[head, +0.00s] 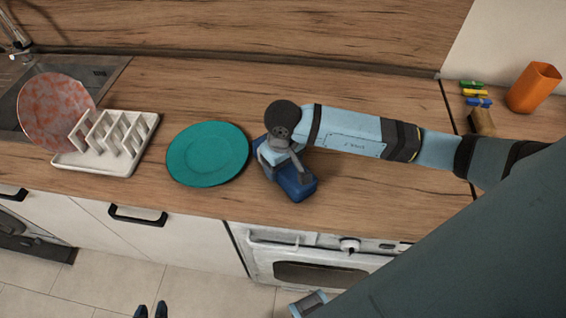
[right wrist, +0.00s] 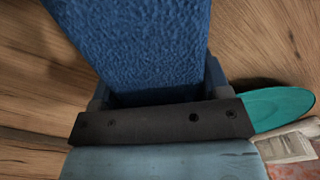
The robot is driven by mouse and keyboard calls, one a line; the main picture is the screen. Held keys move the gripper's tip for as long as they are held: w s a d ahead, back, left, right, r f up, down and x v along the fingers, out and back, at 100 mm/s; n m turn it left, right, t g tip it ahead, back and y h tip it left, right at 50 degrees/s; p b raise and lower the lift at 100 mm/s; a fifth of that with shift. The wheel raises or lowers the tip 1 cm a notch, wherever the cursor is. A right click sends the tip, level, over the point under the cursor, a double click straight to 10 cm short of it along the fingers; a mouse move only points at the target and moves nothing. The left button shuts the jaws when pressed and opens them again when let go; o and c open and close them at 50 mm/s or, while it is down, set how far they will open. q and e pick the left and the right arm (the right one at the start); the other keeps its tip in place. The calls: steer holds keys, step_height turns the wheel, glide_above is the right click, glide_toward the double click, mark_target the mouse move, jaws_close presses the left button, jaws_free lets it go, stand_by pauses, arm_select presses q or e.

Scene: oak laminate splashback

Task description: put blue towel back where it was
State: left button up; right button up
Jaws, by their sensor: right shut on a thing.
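The blue towel (head: 296,183) is a folded, textured bundle at the counter, just right of the teal plate. My right gripper (head: 283,165) is shut on it from above. In the right wrist view the towel (right wrist: 140,45) fills the space between the fingers of the right gripper (right wrist: 155,92). Whether its underside touches the counter I cannot tell. Two dark fingertips of my left gripper (head: 151,311) show apart and empty at the bottom edge of the head view, over the floor.
A teal plate (head: 208,155) lies beside the towel. Further left are a white dish rack (head: 97,165), a red speckled plate (head: 50,112) and the sink (head: 95,75). An orange cup (head: 533,88), several clips (head: 474,93) and a brown block (head: 481,121) are right. The counter behind is clear.

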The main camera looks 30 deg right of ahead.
steer(key=shift+f, duration=0.15)
steer(key=o, duration=1)
steer(key=shift+r, duration=0.45)
step_height(320, 180, up, 12)
steer(key=shift+f+b, duration=0.25)
steer(key=shift+b, duration=0.6)
steer(key=shift+s+f, duration=0.1)
